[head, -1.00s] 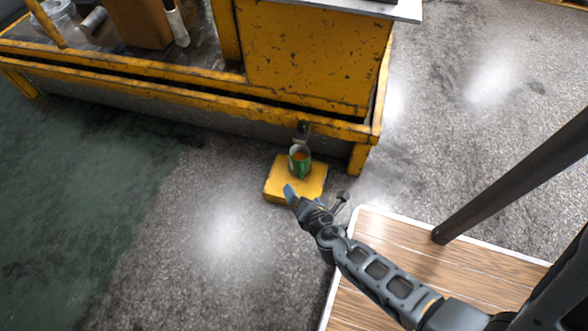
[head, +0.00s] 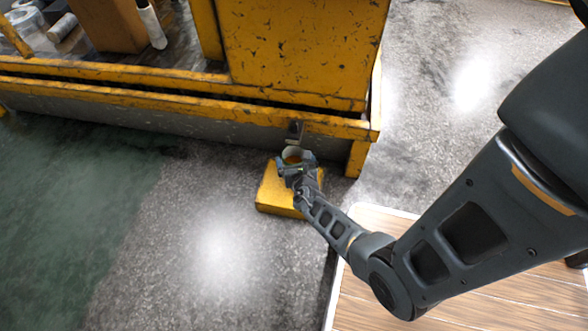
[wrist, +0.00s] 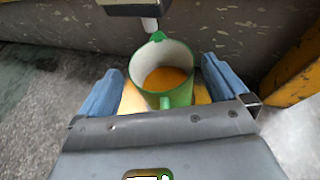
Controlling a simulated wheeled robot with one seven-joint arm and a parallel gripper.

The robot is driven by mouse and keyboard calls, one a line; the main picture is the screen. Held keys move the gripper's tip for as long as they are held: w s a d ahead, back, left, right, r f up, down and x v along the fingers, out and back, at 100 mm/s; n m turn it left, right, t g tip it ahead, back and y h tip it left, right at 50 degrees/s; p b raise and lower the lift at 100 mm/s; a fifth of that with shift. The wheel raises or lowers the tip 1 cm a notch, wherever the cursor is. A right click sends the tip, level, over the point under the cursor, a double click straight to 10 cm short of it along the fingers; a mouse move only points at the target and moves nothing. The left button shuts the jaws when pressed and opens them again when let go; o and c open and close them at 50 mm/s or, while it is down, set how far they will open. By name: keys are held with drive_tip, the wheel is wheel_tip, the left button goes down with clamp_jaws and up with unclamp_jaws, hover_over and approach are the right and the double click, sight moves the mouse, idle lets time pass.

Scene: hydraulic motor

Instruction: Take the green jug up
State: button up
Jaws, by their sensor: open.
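The green jug (wrist: 181,93) stands upright in the wrist view, white inside, with orange liquid in it and its handle toward my gripper. In the head view only the rim of the jug (head: 294,152) shows; my gripper hides most of it. The jug stands on a yellow block (head: 275,196) on the floor. My gripper (wrist: 163,86) is open, with one blue finger on each side of the jug. I see no clear contact between the fingers and the jug.
A spout (wrist: 150,24) under a dark fitting hangs just above the jug's far rim. A yellow machine frame (head: 220,105) stands right behind, with a yellow leg (head: 357,158) to the right. The grey floor (head: 205,240) to the left is clear.

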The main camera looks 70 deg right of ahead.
sight(291, 155)
drive_tip(key=shift+b+x, duration=0.4)
drive_tip(key=shift+x, duration=0.9)
drive_tip(key=c, duration=1.5)
drive_tip(key=shift+r, duration=0.15)
drive_tip(key=shift+c, duration=1.3)
